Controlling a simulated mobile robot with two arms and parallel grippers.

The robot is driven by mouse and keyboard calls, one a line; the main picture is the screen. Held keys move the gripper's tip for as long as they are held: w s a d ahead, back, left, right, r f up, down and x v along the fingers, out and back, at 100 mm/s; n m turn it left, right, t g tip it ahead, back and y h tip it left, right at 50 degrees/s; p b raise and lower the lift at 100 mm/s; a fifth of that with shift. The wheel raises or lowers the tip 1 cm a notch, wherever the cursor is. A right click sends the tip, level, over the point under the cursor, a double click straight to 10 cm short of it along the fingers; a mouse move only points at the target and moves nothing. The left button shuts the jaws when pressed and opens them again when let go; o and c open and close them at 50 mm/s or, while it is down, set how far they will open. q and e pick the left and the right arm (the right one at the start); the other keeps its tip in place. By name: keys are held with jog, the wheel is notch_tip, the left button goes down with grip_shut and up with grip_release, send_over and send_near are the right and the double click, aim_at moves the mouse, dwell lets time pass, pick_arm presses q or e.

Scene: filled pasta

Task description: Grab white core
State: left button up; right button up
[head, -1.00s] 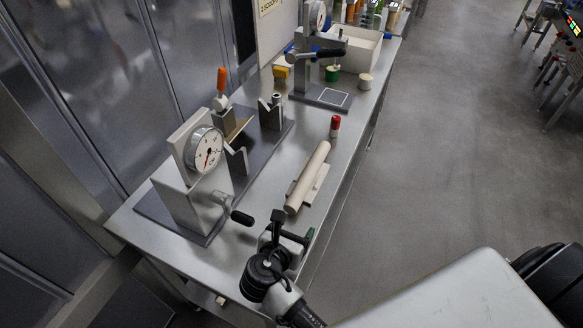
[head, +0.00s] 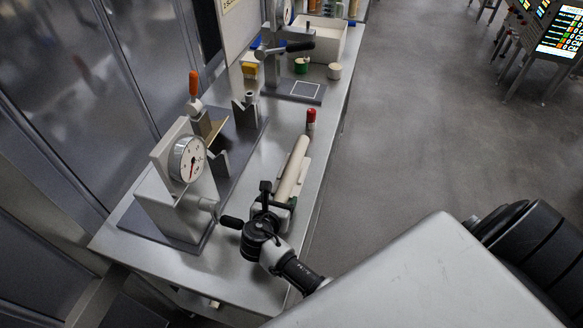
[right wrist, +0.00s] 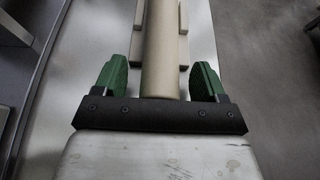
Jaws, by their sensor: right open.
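The white core (head: 293,165) is a long off-white cylinder lying on a low cradle (head: 302,178) on the metal table. It also shows in the right wrist view (right wrist: 161,50), running away from the camera. My right gripper (head: 272,192) is over the near end of the core. In the right wrist view its green fingers (right wrist: 162,80) stand open, one on each side of the core, with a gap on both sides. My left gripper is not in view.
A fixture with a round dial gauge (head: 187,159) and black-handled crank stands left of my right gripper. A red-capped marker-like cylinder (head: 311,119) stands beyond the core. Farther back are a white bin (head: 327,42), a green spool (head: 301,66) and a small cream cylinder (head: 334,71).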

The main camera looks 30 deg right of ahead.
jog(key=shift+x, duration=0.8)
jog(key=shift+s, duration=0.1)
jog(key=c, duration=1.1)
